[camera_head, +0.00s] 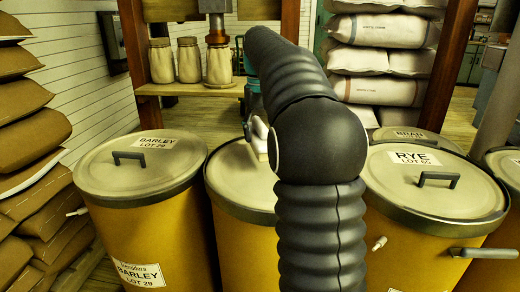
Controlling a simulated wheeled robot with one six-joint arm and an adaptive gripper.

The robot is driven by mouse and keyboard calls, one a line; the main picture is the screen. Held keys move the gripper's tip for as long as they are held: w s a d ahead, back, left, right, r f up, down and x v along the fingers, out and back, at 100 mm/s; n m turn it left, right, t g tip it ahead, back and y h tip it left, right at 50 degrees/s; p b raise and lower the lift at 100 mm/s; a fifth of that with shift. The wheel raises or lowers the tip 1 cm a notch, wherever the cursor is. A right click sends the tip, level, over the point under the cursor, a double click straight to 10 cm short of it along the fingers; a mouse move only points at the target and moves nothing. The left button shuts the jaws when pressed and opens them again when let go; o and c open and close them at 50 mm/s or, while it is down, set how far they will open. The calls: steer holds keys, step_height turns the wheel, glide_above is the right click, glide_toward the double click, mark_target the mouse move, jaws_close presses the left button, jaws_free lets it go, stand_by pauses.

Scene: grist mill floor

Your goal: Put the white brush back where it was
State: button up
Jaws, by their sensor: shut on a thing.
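My gripper (248,127) shows only in part, beside the left edge of my black arm, above the middle barrel (236,180). It is shut on a white thing that looks like the white brush (260,140). Only a small pale part of the brush shows; my arm hides the rest. The brush is at or just over the lid of the middle barrel; I cannot tell whether it touches the lid.
A barley barrel (110,185) stands left, a rye barrel (440,205) right, with a bran barrel (425,136) behind it. Jars (188,60) stand on a wooden shelf (185,89). Brown sacks (30,140) are stacked left, white sacks (385,60) behind right.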

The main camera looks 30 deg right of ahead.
steer(key=shift+f+b, duration=0.4)
steer(key=shift+f, duration=1.7)
steer(key=shift+f, duration=0.15)
steer(key=o, duration=1.4)
steer(key=shift+s, duration=0.1)
